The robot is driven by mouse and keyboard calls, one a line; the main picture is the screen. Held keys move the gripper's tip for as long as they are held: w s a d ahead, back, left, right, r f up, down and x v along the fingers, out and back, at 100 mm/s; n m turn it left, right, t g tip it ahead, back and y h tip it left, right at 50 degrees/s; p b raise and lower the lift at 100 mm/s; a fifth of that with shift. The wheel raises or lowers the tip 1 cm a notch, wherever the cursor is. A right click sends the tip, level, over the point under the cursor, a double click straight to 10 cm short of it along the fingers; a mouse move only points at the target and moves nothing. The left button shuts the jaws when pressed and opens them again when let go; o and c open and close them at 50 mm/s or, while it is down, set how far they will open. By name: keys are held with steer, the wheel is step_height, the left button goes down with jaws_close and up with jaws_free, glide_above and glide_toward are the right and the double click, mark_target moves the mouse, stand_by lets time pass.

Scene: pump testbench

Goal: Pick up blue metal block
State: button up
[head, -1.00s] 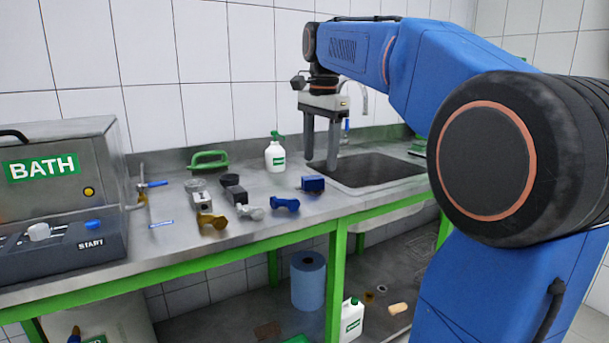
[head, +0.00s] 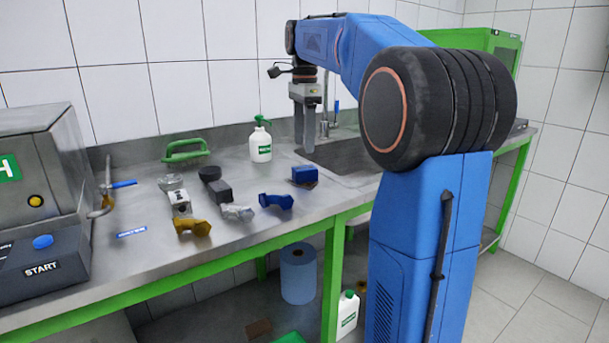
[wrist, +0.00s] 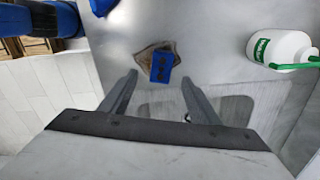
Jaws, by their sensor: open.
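The blue metal block (head: 304,174) lies on the steel bench just left of the sink, on a small brownish patch or pad. It also shows in the wrist view (wrist: 161,66), just beyond the fingertips and roughly between their lines. My gripper (head: 305,148) points down above the bench, behind the block in the head view. Its two grey fingers (wrist: 160,80) are apart and nothing is between them.
A white bottle with green top (head: 260,142) stands behind the block. The sink (head: 345,160) opens to the right. Bare bench (head: 130,262) shows at the front left.

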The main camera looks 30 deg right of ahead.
mark_target(305, 167)
steer(key=shift+w+d+f, duration=0.1)
steer(key=shift+f, duration=2.3)
steer(key=shift+w+d+f, duration=0.1)
steer(key=shift+f, duration=2.3)
steer(key=c, duration=1.3)
steer(key=shift+c, duration=0.2)
